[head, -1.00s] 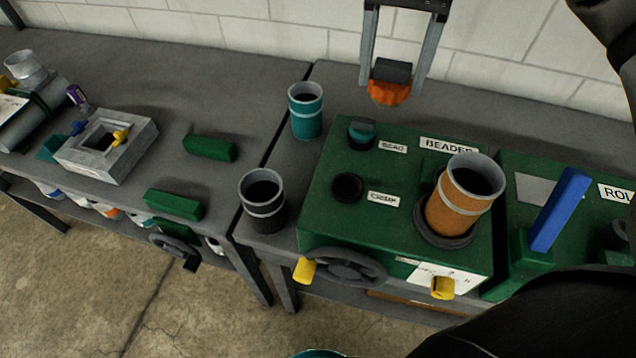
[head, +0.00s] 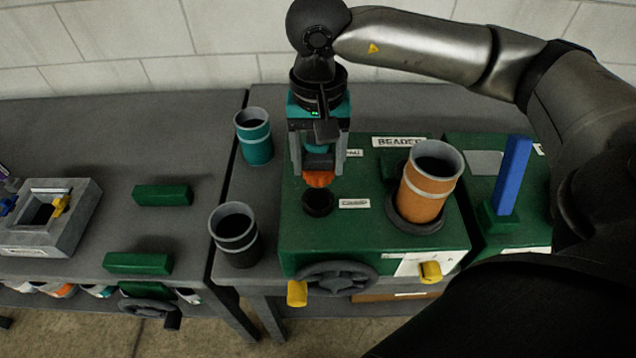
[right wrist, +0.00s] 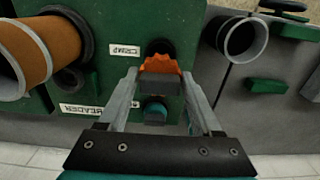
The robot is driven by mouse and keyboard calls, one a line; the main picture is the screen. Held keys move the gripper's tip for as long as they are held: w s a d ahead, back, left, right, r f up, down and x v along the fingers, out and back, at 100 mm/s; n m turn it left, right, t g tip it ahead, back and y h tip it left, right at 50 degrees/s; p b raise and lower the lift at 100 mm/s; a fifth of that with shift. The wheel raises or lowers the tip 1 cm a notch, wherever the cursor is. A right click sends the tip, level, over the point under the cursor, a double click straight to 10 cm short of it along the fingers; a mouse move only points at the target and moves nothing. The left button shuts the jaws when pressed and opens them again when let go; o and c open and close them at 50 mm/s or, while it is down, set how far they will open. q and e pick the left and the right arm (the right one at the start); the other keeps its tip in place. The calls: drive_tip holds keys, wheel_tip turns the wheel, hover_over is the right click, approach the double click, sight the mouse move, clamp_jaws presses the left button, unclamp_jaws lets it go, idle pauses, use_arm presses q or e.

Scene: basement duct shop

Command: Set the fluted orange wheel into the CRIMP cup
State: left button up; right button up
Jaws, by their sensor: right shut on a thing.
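The fluted orange wheel (head: 319,179) hangs below a dark block between the fingers of my right gripper (head: 318,165), which is shut on it. The right wrist view also shows the wheel (right wrist: 160,63) at the fingertips. The CRIMP cup (head: 318,204) is a round black cup on the green beader machine (head: 360,235), left of the CRIMP label (head: 354,203). In the head view the wheel is just above and behind the cup, apart from it as far as I can tell. The cup (right wrist: 158,46) is partly hidden behind the wheel in the right wrist view. My left gripper is not in view.
An orange pipe (head: 425,190) stands tilted in a ring on the machine's right. A teal cup (head: 254,138) and a black cup (head: 234,235) stand left of the machine. A blue lever (head: 513,175) rises further right. Yellow knobs (head: 297,293) and a handwheel are on the front.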

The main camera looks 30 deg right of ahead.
sight(318, 157)
wheel_tip(318, 157, down, 6)
drive_tip(key=shift+f, duration=0.25)
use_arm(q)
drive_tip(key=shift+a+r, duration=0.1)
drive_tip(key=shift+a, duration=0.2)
use_arm(e)
drive_tip(key=shift+f, duration=0.15)
drive_tip(key=o, duration=1)
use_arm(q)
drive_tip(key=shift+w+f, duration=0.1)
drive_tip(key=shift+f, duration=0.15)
use_arm(e)
drive_tip(key=o, duration=0.5)
drive_tip(key=shift+c, duration=0.2)
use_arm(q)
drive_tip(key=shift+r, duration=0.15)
use_arm(e)
drive_tip(key=shift+r, duration=0.3)
use_arm(q)
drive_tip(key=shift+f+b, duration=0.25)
drive_tip(key=shift+b, duration=0.05)
use_arm(e)
wheel_tip(318, 157, up, 12)
drive_tip(key=shift+f, duration=0.1)
